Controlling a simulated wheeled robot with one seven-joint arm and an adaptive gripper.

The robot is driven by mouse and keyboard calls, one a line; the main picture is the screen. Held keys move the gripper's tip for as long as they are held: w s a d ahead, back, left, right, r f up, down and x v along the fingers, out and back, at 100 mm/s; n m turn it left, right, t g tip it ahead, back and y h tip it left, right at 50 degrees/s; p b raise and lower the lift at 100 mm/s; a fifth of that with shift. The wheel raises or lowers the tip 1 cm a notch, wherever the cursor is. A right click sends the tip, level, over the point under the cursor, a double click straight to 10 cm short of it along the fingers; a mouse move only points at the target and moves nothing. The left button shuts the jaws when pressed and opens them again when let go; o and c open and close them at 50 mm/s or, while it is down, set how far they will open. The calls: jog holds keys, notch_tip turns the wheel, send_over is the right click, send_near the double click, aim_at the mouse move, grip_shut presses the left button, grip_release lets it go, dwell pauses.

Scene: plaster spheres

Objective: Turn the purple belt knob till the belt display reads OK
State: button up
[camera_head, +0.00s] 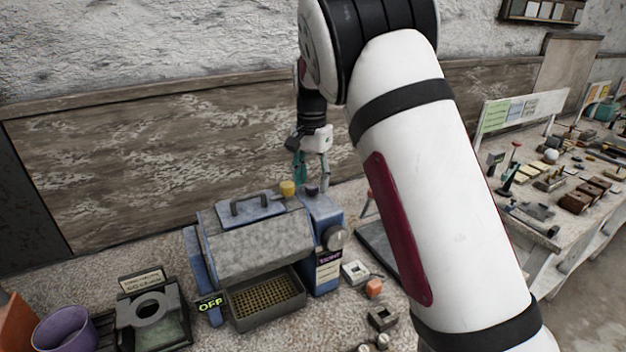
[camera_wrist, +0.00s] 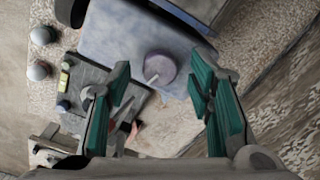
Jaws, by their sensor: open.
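The purple knob (camera_head: 311,189) sits on top of the blue right end of a machine (camera_head: 258,242). In the wrist view the purple knob (camera_wrist: 160,69) is round with a pale pointer line, on a blue-grey top face. My gripper (camera_head: 313,174) is above the machine, pointing down over the knob. In the wrist view my gripper (camera_wrist: 162,78) is open, its teal-padded fingers either side of the knob and apart from it. A small lit display (camera_head: 210,304) at the machine's front left seems to read OFF. A purple-marked label (camera_head: 328,256) is on the right front; its text is unreadable.
A yellow knob (camera_head: 287,188) stands close left of the purple one. A handle (camera_head: 250,204) rises from the machine's top. A purple pot (camera_head: 64,329) and a dark fixture (camera_head: 152,310) stand left. Small parts lie right of the machine. The wooden wall is close behind.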

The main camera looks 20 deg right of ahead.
jog(key=shift+f, duration=0.4)
jog(key=shift+c, duration=0.3)
grip_shut()
jog(key=shift+n, duration=0.3)
jog(key=n+b, duration=0.2)
jog(key=n, duration=0.2)
jog(key=shift+n+b, duration=0.6)
jog(key=shift+n, duration=1.7)
